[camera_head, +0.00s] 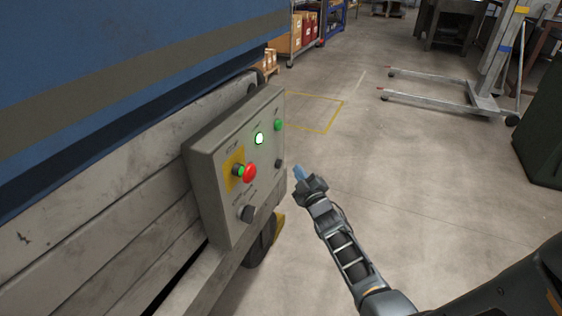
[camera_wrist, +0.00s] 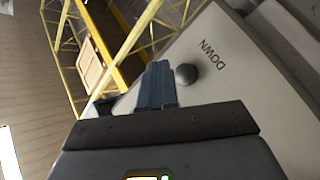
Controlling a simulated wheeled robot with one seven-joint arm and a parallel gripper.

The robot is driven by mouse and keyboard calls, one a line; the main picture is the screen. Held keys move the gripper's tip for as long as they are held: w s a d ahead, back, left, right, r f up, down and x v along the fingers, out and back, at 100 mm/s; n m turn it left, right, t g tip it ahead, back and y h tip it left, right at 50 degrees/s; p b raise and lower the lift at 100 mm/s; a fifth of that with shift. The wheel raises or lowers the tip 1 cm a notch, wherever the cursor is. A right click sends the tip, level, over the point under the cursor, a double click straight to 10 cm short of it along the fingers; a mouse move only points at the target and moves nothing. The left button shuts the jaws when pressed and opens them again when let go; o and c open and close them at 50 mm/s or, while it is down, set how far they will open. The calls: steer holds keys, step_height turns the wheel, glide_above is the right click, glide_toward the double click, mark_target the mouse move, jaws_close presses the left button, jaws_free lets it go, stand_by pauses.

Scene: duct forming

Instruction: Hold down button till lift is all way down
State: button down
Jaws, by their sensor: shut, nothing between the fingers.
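A grey control box (camera_head: 222,182) is fixed to the side of the machine. A dark round button marked DOWN (camera_wrist: 186,75) shows in the wrist view. A dark button (camera_head: 278,164) on the box's right edge in the head view looks like the same one. My gripper (camera_head: 299,172) is shut and empty, just right of that edge, with a visible gap to the button. In the wrist view its blue fingertips (camera_wrist: 158,75) appear beside the button, left of it. I cannot tell which part of the machine is the lift, or its height.
The box also carries a red button (camera_head: 250,173), a lit green-white button (camera_head: 259,138), a green button (camera_head: 279,125) and a black knob (camera_head: 246,214). The blue machine (camera_head: 120,75) fills the left. Bare floor (camera_head: 400,190) lies right, with a wheeled grey stand (camera_head: 440,104) beyond.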

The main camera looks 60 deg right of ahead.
steer(key=shift+s+p, duration=0.55)
steer(key=shift+s, duration=0.75)
steer(key=s+a+r+t+y+p, duration=0.1)
steer(key=s+a+r+y+p, duration=0.15)
steer(key=a, duration=0.65)
steer(key=s+a+r+y+p, duration=0.15)
steer(key=s+a, duration=0.25)
steer(key=a, duration=0.5)
steer(key=s+a+r+t+y+p, duration=0.1)
steer(key=s+a+r, duration=0.15)
steer(key=a, duration=0.65)
steer(key=s+a+r+y+p, duration=0.2)
steer(key=s+a+r, duration=0.3)
steer(key=r, duration=0.2)
steer(key=s+a+r+m+g+y+p, duration=0.1)
steer(key=s+a+r+y+p, duration=0.1)
steer(key=s+a+r, duration=0.3)
steer(key=s+a+r+y+p, duration=0.1)
steer(key=s+a+r+y, duration=0.2)
steer(key=r, duration=0.8)
steer(key=s+a, duration=0.2)
steer(key=s, duration=0.2)
steer(key=shift+a+r+m+p, duration=0.15)
steer(key=shift+r+m+p, duration=0.15)
steer(key=shift+p, duration=0.1)
steer(key=shift+f, duration=0.1)
